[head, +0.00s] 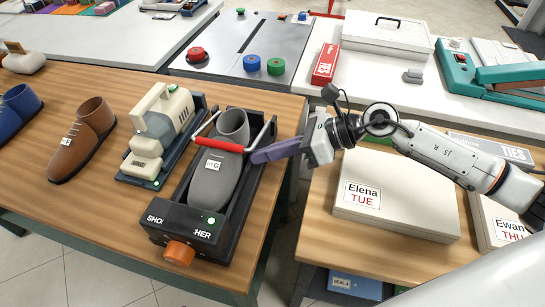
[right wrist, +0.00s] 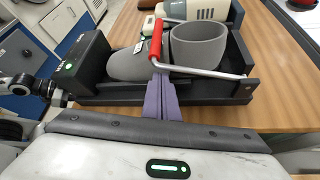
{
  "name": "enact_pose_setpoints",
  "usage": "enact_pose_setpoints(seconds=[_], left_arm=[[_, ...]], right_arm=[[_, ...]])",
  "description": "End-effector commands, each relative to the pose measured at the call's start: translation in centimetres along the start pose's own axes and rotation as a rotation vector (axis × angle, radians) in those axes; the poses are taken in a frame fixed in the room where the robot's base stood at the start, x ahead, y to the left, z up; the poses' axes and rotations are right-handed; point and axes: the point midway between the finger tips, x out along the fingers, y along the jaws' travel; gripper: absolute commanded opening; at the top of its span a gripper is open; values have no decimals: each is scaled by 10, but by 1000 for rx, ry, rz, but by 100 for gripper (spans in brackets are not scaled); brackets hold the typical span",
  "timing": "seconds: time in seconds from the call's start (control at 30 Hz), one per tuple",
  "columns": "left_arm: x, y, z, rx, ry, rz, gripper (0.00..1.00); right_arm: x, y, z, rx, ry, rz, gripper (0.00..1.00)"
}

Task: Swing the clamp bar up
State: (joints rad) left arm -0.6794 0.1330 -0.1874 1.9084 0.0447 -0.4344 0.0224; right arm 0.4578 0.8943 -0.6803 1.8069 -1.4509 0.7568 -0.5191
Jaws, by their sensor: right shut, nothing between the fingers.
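The clamp bar (head: 217,146) is a red tube on two bent silver arms, on the black shoe stretcher (head: 180,222). It lies across the grey shoe (head: 209,183), its arms running low toward the stretcher's back end. In the right wrist view the red tube (right wrist: 156,40) and a silver arm (right wrist: 200,72) show clearly. My right gripper (head: 256,157), with purple fingers, is shut and empty. Its tips reach over the stretcher's right wall, close to the bar's right end. In the right wrist view they are just below that end; I cannot tell whether they touch. My left gripper is out of view.
A beige machine (head: 160,128) stands close left of the stretcher, with a brown shoe (head: 82,140) beyond it. An orange knob (head: 179,254) sits on the stretcher's front. A white box labelled Elena (head: 400,195) lies on the right table, under my right arm. A floor gap separates the tables.

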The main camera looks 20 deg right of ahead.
Motion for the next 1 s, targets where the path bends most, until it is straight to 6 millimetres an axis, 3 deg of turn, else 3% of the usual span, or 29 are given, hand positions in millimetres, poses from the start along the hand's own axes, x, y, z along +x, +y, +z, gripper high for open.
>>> enact_pose_setpoints(seconds=[0.57, 1.0], left_arm=[[-2, 2, 5, 2, -11, 3, 31], [1, 2, 8, 2, -11, 4, 31]], right_arm=[[-3, -1, 6, 13, -1, 7, 0], [-17, -4, 31, 184, -5, 108, 0]])
